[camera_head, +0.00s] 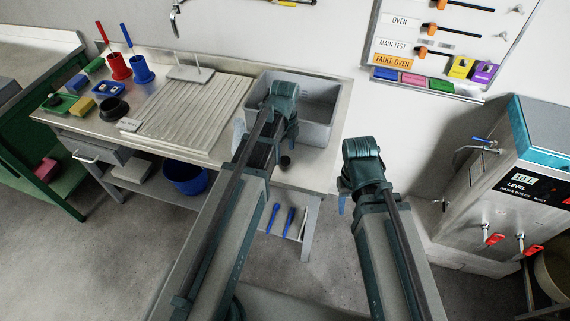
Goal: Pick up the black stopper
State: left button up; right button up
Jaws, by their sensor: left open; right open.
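A small round black piece, which looks like the black stopper (285,161), lies on the counter's front strip below the sink (318,128). My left gripper (284,98) is over the sink, above and slightly left of the stopper in the picture, and apart from it. Its fingers are mostly hidden behind its own wrist; it is open with nothing seen in it. My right gripper (358,165) is open and hangs right of the counter, over the floor, with no object seen in it.
The ribbed drainboard (190,108) is left of the sink. A black bowl (113,109), red cup (118,67) and blue cup (142,70) stand at the counter's left. A water boiler (500,185) stands at right.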

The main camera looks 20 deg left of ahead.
aim_at(285, 159)
pick_arm(q)
notch_tip(285, 159, down, 4)
jog(key=b, duration=0.3)
jog(key=shift+s+d, duration=0.15)
jog(key=shift+r, duration=0.1)
jog(key=shift+c, duration=0.3)
grip_shut()
